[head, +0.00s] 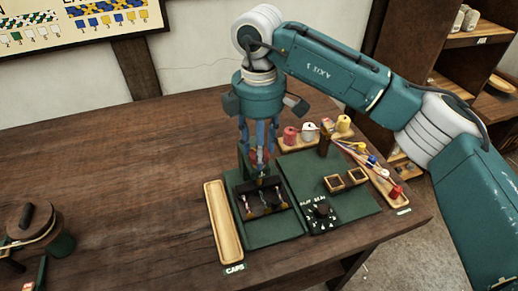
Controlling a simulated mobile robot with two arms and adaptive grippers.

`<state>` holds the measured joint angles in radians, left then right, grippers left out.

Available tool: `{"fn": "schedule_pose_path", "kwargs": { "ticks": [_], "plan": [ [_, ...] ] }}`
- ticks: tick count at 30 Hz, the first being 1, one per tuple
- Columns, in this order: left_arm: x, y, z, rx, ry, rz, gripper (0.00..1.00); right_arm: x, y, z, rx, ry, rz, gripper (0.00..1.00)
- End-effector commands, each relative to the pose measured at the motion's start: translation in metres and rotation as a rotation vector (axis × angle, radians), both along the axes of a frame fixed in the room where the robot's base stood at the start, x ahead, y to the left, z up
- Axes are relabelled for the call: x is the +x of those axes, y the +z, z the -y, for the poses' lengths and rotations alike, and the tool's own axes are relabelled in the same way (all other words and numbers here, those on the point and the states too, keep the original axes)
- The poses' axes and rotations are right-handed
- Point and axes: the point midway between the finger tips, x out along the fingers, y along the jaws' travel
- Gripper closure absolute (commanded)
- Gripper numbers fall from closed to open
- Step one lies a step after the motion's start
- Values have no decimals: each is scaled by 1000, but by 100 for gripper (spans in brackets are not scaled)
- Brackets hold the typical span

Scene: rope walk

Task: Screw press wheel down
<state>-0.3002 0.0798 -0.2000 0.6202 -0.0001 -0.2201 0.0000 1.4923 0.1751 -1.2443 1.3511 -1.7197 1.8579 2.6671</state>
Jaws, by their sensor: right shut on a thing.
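My right gripper (260,160) comes down from above and is shut at the back of the green press (270,228). A small red part, which looks like the press wheel (254,156), shows between its fingers; the fingers hide most of it. Below it, the press has a dark opening with a few small light pieces in it. I cannot tell how far down the wheel sits. My left gripper is not in view.
A long empty wooden tray (223,222) marked CAPS lies left of the press. Coloured spools (290,135) stand behind. A reel (35,225) stands far left; the table between is clear.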

Motion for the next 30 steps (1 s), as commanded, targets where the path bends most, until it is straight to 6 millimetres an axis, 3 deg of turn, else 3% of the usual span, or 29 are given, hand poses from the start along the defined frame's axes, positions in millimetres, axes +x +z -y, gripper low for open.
{"fn": "schedule_pose_path", "kwargs": {
  "ticks": [12, 13, 16, 25, 30],
  "plan": [
    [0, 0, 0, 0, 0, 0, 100, 1, 2, 0, 2, -12, 4, 88],
    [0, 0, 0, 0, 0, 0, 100, 1, 2, 0, 2, -12, 4, 60],
    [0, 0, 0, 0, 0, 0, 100, 1, 2, 0, 2, -11, 4, 43],
    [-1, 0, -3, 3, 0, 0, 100, 1, 2, 0, 1, -9, 2, 43],
    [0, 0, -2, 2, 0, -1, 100, 1, 21, -1, 2, -9, 5, 43]
  ]
}}
